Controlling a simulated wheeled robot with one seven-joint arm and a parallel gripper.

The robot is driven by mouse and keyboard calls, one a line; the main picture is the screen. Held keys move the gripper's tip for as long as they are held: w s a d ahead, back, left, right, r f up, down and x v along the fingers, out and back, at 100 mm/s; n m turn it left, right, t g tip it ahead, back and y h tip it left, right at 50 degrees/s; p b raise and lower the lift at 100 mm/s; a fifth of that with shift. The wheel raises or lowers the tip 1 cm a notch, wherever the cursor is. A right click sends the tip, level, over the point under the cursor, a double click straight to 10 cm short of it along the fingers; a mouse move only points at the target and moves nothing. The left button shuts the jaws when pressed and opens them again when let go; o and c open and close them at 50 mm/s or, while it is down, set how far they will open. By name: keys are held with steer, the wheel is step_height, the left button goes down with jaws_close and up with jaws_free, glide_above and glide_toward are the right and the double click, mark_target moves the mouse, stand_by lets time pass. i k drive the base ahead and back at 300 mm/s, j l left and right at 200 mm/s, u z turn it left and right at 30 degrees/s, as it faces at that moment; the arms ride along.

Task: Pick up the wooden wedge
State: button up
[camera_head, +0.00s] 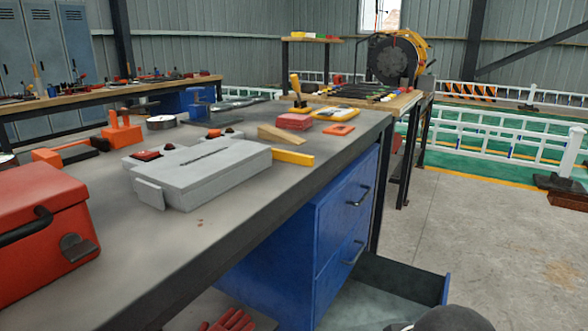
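The wooden wedge (281,135) is a small light-brown piece lying on the grey workbench top (200,227), toward its far right part. It lies just behind the grey box (205,172) and in front of a red block (295,121). A yellow bar (293,157) lies to its lower right, near the bench's right edge. My gripper is not in view, and nothing is seen touching the wedge.
A large red toolbox (42,235) stands at the near left of the bench. An orange flat piece (339,129) lies right of the wedge. Below, a blue cabinet's bottom drawer (400,283) stands open.

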mark_target(267, 131)
steer(key=l+z, duration=0.15)
steer(key=l, duration=1.35)
